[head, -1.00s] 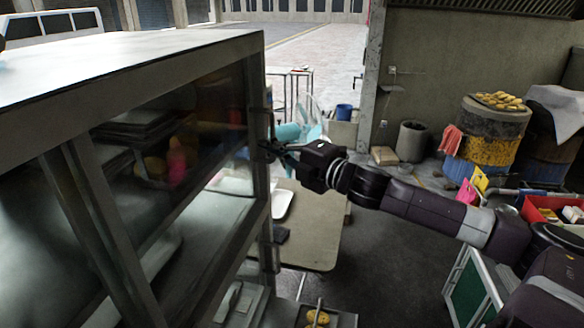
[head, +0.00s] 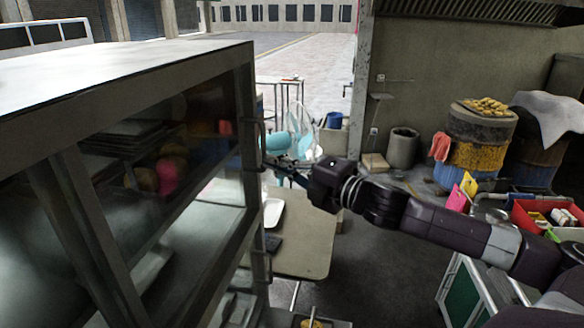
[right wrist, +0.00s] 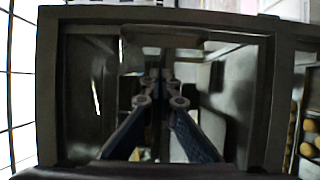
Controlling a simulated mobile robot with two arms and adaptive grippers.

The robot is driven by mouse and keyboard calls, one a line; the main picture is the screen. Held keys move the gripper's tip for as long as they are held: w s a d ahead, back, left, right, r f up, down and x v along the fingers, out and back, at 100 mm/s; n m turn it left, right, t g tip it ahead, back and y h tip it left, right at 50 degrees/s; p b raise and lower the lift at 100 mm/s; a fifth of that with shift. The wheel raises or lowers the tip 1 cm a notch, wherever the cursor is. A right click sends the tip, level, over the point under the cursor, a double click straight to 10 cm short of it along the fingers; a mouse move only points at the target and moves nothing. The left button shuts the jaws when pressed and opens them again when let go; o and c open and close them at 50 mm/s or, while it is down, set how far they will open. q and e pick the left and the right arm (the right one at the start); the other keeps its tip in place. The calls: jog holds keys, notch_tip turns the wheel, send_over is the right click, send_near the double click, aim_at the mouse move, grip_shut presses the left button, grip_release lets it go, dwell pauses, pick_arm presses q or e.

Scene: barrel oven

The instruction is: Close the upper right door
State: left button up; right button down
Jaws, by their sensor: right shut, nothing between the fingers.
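A metal-framed glass cabinet (head: 115,67) fills the left of the head view. A thin vertical handle (head: 261,132) stands on its right side, and a lower handle shows below it. My right gripper (head: 275,166) is just right of the cabinet's edge, around the lower end of the upper handle; contact is unclear. In the right wrist view, its fingers (right wrist: 160,85) are together and empty, in front of a rectangular metal frame (right wrist: 52,100) with a pale bar (right wrist: 165,37) across its upper part. How far the upper right door is open cannot be told. My left gripper is out of view.
A table (head: 310,255) with a white tray (head: 273,213) stands behind and below my right gripper. A turquoise fan (head: 278,143) is behind it. Barrels with a bread tray (head: 485,106) stand at the back right. Red bins (head: 530,222) are at the right. Floor shows between them.

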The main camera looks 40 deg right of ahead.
jog(key=shift+p+v, duration=0.7)
jog(key=shift+v, duration=1.65)
jog(key=shift+a, duration=0.1)
